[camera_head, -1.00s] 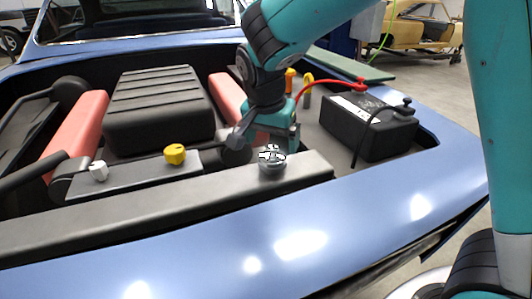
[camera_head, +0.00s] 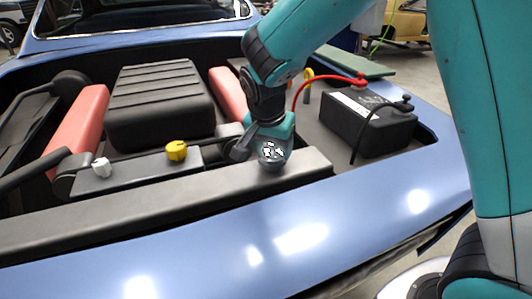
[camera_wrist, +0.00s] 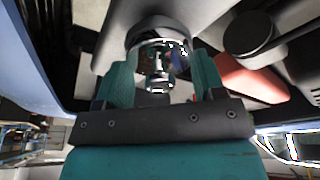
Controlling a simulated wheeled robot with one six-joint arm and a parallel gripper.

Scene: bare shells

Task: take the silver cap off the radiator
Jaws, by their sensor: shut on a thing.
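The silver cap (camera_head: 270,152) is shiny and round, at the right part of the long dark grey radiator (camera_head: 150,213) along the front of the engine bay. My gripper (camera_head: 274,138) is shut on the cap from above and behind. In the wrist view the cap (camera_wrist: 158,62) shows bright reflections between my two teal fingers (camera_wrist: 163,80). A dark round shape, perhaps the filler neck, lies just beyond it. I cannot tell whether the cap is still seated or slightly lifted.
A yellow cap (camera_head: 176,151) and a white cap (camera_head: 102,167) stand left of my gripper. A black battery (camera_head: 367,122) with red and black cables is on the right. A black ribbed engine cover (camera_head: 160,105) lies behind. The blue front panel (camera_head: 300,230) is clear.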

